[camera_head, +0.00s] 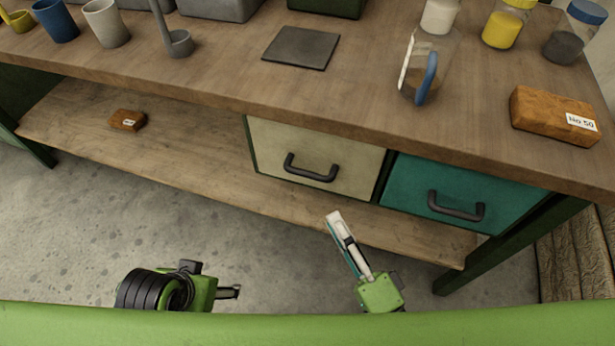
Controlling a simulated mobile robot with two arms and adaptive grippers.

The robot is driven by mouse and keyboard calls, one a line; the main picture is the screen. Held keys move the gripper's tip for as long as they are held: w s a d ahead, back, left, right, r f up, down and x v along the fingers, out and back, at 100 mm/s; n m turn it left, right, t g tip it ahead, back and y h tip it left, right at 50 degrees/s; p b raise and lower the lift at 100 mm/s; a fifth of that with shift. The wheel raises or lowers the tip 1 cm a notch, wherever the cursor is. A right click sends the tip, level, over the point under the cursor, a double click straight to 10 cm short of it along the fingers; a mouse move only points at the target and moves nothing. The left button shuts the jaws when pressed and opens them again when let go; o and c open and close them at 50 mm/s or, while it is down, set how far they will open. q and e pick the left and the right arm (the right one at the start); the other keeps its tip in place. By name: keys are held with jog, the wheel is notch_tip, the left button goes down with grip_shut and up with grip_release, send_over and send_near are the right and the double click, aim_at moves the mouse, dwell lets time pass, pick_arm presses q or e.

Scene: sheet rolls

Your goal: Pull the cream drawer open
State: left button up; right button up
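The cream drawer (272,143) sits under the wooden worktop, its front about level with the teal drawer to its right. Its dark bar handle (312,172) runs across the front. My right gripper (335,217) is below and slightly right of that handle in the picture, pointing up toward the bench and apart from the handle. Its fingers are seen nearly edge-on, so their opening is unclear. My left gripper (230,292) is low at the left, over the floor, pointing right and away from the drawer; its fingers are too small to judge.
The teal drawer (408,182) with its own handle adjoins at right. A lower shelf (190,165) carries a small brown block (127,120). A green bench leg (480,262) stands at right.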

aim_at(307, 173)
jog(key=b+x, duration=0.1)
jog(key=x, duration=1.2)
jog(key=shift+w, duration=0.2)
grip_shut()
